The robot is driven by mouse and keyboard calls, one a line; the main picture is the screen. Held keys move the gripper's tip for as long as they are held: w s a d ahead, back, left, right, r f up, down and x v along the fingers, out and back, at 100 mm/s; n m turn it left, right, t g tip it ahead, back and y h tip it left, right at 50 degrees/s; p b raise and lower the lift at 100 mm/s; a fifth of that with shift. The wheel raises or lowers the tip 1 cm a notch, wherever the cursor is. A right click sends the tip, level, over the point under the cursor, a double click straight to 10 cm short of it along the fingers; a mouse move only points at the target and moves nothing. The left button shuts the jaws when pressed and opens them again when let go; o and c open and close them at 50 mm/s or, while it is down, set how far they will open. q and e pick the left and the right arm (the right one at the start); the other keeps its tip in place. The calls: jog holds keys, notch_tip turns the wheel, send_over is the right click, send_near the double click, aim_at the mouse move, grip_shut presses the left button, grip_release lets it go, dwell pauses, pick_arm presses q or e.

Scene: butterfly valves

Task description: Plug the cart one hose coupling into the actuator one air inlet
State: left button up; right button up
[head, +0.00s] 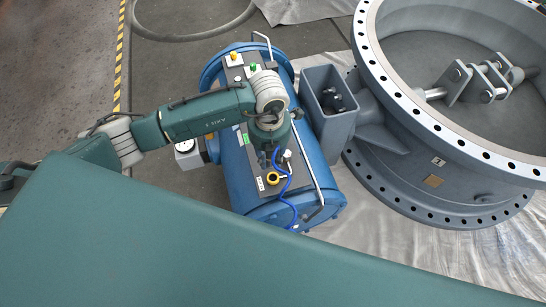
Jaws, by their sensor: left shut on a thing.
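My left gripper (277,150) points down over the dark top panel of a blue cylinder (229,181). It is shut at the upper end of a thin blue hose (292,207). The coupling itself is mostly hidden by the fingers and too small to make out. The hose curls down over the near end of the cylinder. A yellow ring-shaped fitting (272,178) sits on the panel just below the gripper, and a small pale fitting (287,154) is close beside the fingers. I cannot tell which fitting is the air inlet, or whether the coupling touches one. My right gripper is not in view.
A large grey flanged valve body (392,122) stands at right, with a grey open box bracket (331,115) between it and the cylinder. A rail (309,168) runs along the cylinder. A round gauge (185,147) is at left. Bare floor lies left, beyond yellow-black tape (119,60).

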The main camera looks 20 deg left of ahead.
pick_arm(q)
jog(key=n, duration=0.2)
jog(key=shift+w+d+f+n, duration=0.25)
jog(key=shift+w+f+n, duration=0.05)
jog(key=shift+f+n, duration=0.1)
jog(key=shift+w+f+n, duration=0.1)
jog(key=shift+n, duration=0.4)
jog(key=shift+f+b, duration=2.8)
jog(key=shift+f, duration=0.75)
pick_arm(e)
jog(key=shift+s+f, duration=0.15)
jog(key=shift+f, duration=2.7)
pick_arm(q)
jog(key=shift+f, duration=0.15)
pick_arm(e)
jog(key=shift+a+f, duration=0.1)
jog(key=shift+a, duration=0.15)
pick_arm(q)
jog(key=shift+f+b, duration=0.4)
jog(key=shift+b, duration=0.1)
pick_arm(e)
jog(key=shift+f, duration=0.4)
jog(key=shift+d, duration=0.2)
pick_arm(q)
jog(key=shift+f+b, duration=0.55)
jog(key=shift+f, duration=0.2)
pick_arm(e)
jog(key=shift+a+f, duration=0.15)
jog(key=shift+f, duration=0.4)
